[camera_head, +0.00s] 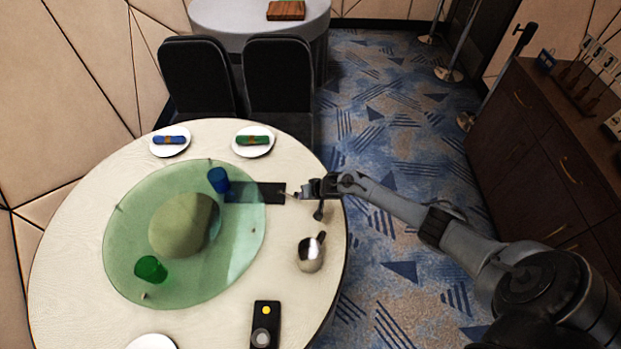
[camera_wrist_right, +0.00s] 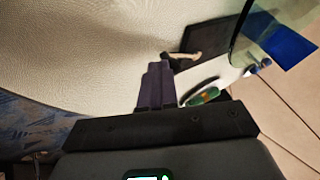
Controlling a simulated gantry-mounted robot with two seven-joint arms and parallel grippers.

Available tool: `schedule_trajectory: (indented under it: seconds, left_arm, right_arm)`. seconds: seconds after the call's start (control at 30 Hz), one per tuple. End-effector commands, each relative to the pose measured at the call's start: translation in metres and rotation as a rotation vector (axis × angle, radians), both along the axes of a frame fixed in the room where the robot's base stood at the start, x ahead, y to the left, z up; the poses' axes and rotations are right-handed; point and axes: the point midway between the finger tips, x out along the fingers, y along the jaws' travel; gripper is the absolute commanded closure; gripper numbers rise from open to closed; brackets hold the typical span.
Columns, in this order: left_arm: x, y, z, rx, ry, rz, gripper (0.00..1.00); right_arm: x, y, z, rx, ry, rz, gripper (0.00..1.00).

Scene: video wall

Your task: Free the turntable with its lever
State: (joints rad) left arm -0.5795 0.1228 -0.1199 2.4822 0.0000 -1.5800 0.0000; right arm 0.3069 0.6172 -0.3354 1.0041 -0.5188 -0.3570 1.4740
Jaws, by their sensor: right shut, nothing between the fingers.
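The turntable (camera_head: 225,262) is a round green glass disc on the white round table, with an olive dome at its middle. A black rectangular base (camera_head: 258,192) reaches from under its right edge. A pale, thin lever (camera_wrist_right: 186,56) shows on that base in the right wrist view; in the head view it is small and hard to make out near my fingers. My right gripper (camera_head: 300,193) is at the base's right end, over the table. Its fingers (camera_wrist_right: 157,88) are shut and empty, a little apart from the lever in the wrist view. My left gripper is not in view.
A blue cup (camera_head: 218,180) and a green cup (camera_head: 150,269) stand on the glass. A shiny metal jug (camera_head: 311,254) and a black box with a yellow button (camera_head: 265,325) are on the cloth. Plates with rolled napkins (camera_head: 170,140) lie at the back. Chairs (camera_head: 278,78) stand behind.

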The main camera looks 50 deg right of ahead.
Motion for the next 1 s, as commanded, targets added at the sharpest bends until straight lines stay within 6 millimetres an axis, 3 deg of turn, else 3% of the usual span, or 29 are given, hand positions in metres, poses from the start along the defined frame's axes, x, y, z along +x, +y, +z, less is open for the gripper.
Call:
schedule_trajectory:
  seconds: [0.03,0.23,1.0]
  left_arm:
    - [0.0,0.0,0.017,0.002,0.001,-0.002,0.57]
    - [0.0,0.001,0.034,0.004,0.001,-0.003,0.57]
    - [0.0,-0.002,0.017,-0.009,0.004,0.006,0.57]
  right_arm:
    - [-0.002,0.008,0.007,0.007,0.002,-0.035,1.0]
    - [-0.004,0.021,0.002,0.004,0.001,-0.165,1.0]
    - [0.01,0.009,-0.002,0.0,-0.002,-0.158,1.0]
